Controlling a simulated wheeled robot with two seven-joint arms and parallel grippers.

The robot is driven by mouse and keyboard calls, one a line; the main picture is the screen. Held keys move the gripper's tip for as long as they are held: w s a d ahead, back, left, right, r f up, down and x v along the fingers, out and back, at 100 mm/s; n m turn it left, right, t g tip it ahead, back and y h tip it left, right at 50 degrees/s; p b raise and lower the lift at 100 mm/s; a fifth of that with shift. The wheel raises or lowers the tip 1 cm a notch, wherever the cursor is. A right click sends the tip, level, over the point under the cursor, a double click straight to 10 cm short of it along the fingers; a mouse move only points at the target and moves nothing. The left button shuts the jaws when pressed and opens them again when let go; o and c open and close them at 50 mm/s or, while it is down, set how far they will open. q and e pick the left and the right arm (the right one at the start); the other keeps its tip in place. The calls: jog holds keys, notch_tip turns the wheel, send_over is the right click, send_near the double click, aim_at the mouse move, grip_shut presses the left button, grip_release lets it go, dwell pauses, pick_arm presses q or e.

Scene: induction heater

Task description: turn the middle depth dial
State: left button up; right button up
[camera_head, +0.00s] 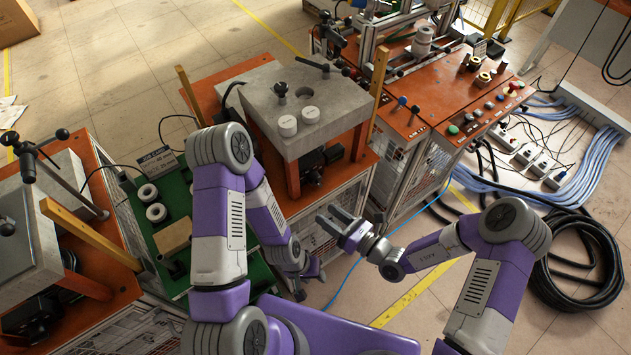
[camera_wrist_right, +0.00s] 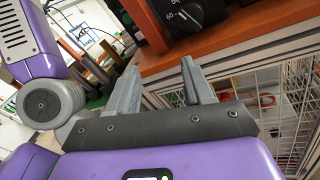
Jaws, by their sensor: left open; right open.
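A black dial (camera_wrist_right: 186,16) with white scale marks, including "60", shows partly at the top of the right wrist view. It is on a dark unit above an orange shelf edge; I cannot tell whether it is the middle depth dial. In the head view a black unit (camera_head: 322,158) sits under the grey-topped heater block; its dials are too small to make out. My right gripper (camera_head: 331,217) is open and empty, in front of the orange bench and apart from the dial. It also shows in the right wrist view (camera_wrist_right: 160,70). My left gripper (camera_head: 308,286) is open, low near the bench's front corner.
The grey block (camera_head: 345,98) carries two white discs (camera_head: 299,122). The orange bench edge (camera_wrist_right: 235,35) lies just beyond my right fingers, with a wire-mesh cage (camera_wrist_right: 285,95) below. Black hoses (camera_head: 575,290) coil at the right.

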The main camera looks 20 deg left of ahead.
aim_at(320, 185)
jog(key=w+a+m+t, duration=0.1)
jog(key=w+a, duration=0.1)
jog(key=w+a+m+t+h, duration=0.1)
jog(key=w+a, duration=0.1)
jog(key=w, duration=0.1)
jog(key=w+a+r+t, duration=0.1)
jog(key=w, duration=0.2)
jog(key=shift+w+a+m+t+h, duration=0.2)
jog(key=shift+a+m+t+h, duration=0.1)
jog(key=shift+a+m+h, duration=0.1)
jog(key=shift+c, duration=0.4)
jog(key=c, duration=0.6)
jog(key=shift+r+n+p, duration=0.2)
jog(key=shift+n+p, duration=0.6)
jog(key=shift+n, duration=0.2)
jog(key=shift+c, duration=0.2)
jog(key=shift+n+p, duration=0.9)
jog(key=shift+n, duration=0.3)
jog(key=n+p, duration=0.1)
jog(key=n, duration=0.2)
jog(key=shift+p, duration=0.35)
jog(key=shift+d+n+h+p, duration=0.1)
jog(key=shift+n+h+p, duration=0.25)
jog(key=shift+n, duration=0.95)
jog(key=shift+c, duration=0.2)
jog(key=shift+f, duration=0.15)
